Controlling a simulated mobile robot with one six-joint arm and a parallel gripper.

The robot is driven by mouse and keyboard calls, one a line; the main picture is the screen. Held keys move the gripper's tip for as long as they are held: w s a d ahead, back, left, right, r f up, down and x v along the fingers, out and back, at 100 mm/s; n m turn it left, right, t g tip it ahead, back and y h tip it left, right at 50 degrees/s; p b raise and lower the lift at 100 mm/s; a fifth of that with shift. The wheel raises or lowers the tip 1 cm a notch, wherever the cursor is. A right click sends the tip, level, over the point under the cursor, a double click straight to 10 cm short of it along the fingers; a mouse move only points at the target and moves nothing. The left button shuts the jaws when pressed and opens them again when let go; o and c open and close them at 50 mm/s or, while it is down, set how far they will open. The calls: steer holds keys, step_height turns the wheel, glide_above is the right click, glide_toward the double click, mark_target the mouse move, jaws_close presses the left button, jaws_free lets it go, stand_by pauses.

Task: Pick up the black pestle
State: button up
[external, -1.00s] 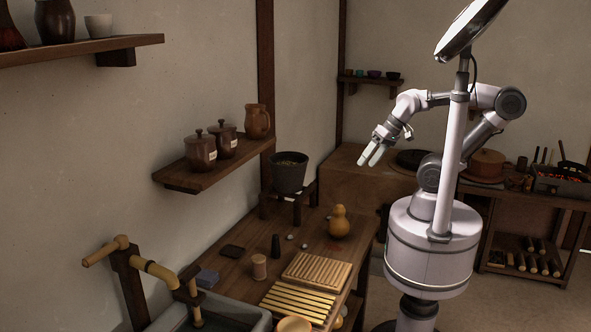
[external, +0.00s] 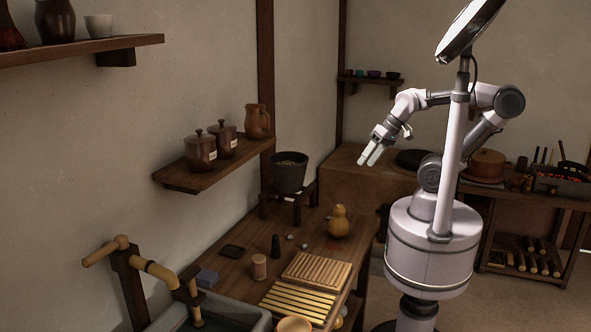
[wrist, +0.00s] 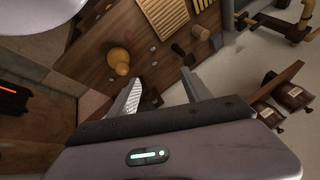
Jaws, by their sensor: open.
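The black pestle (external: 276,246) stands upright on the wooden workbench (external: 229,266), between a small wooden spool-shaped piece (external: 259,266) and some pale pebbles. In the wrist view the pestle (wrist: 179,50) shows as a small dark shape beyond my fingertips. My gripper (external: 368,157) is open and empty, raised in the air to the right of the bench and well away from the pestle. Its two spread fingers also show in the wrist view (wrist: 161,74).
A yellow gourd (external: 339,222) stands on the bench right of the pestle. A ridged wooden board (external: 317,270) and a slatted rack (external: 298,301) lie in front. A dark pot (external: 289,173) stands behind on a stool. A wall shelf (external: 200,175) holds jars.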

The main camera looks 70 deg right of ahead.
steer(key=w+a+r+g, duration=0.1)
steer(key=w+a, duration=0.1)
steer(key=w, duration=0.6)
steer(key=m+g+h+p, duration=0.2)
steer(key=g+h, duration=0.1)
glide_above(275, 244)
steer(key=s, duration=0.2)
step_height(275, 244, down, 19)
steer(key=f+b, duration=0.1)
steer(key=f, duration=0.3)
steer(key=w+f+b, duration=0.1)
steer(key=f, duration=0.3)
steer(key=f+b, duration=0.2)
steer(key=f, duration=0.2)
steer(key=shift+w+d, duration=0.4)
steer(key=f+b, duration=0.1)
steer(key=f, duration=0.1)
steer(key=f+b, duration=0.1)
steer(key=f, duration=0.1)
steer(key=w+f+b, duration=0.1)
steer(key=shift+d+f, duration=0.4)
steer(key=shift+r, duration=0.2)
jaws_close()
